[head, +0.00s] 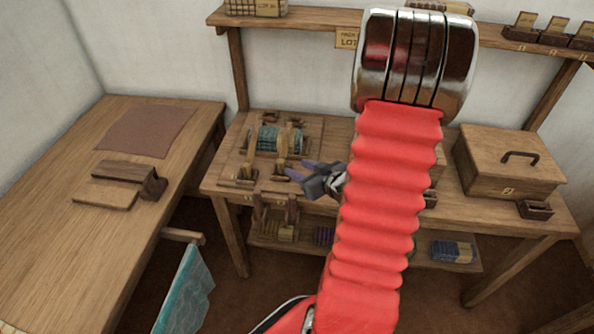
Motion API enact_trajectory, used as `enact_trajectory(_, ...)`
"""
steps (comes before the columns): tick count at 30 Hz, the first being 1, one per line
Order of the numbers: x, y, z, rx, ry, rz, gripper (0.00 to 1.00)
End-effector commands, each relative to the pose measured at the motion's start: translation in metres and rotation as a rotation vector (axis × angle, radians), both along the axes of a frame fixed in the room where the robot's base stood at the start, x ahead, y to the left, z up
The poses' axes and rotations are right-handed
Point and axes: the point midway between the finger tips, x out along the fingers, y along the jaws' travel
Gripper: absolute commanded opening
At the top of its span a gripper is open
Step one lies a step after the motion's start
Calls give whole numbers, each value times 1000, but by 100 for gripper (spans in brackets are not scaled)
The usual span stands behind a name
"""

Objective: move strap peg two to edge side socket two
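My gripper (308,173) is dark grey with purplish fingers, and it points left over the bench (225,184). Its fingertips are close to an upright wooden post (281,168) at the front of a small wooden stand. A second post (247,166) stands to its left. Whether the fingers touch the post, or hold anything, is too small to tell. A teal-wound roll (268,139) lies behind the posts. I cannot tell which piece is strap peg two or which opening is edge side socket two. My red arm covers the middle of the bench.
A lidded wooden box (507,168) and a small dark holder (535,210) are at the bench's right. A lower shelf (310,258) holds bundles. A table (70,240) with a brown mat (146,132) and wooden blocks (130,172) fills the left. A wall shelf (300,25) runs above.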

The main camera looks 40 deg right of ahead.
Motion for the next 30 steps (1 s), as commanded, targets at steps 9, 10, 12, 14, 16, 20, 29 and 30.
enact_trajectory(9, 0, 6, 3, 1, 1, 12, 38)
enact_trajectory(10, 1, 7, 3, 1, 1, 13, 38)
enact_trajectory(12, 1, 7, 3, 1, 1, 14, 38)
enact_trajectory(14, 1, 8, 3, 1, 0, 15, 38)
enact_trajectory(16, 2, 8, 3, 1, 0, 16, 38)
enact_trajectory(20, 2, 8, 3, 1, 0, 16, 38)
enact_trajectory(29, 6, 9, 8, -17, 13, 14, 38)
enact_trajectory(30, 7, 8, 10, -28, 23, 11, 38)
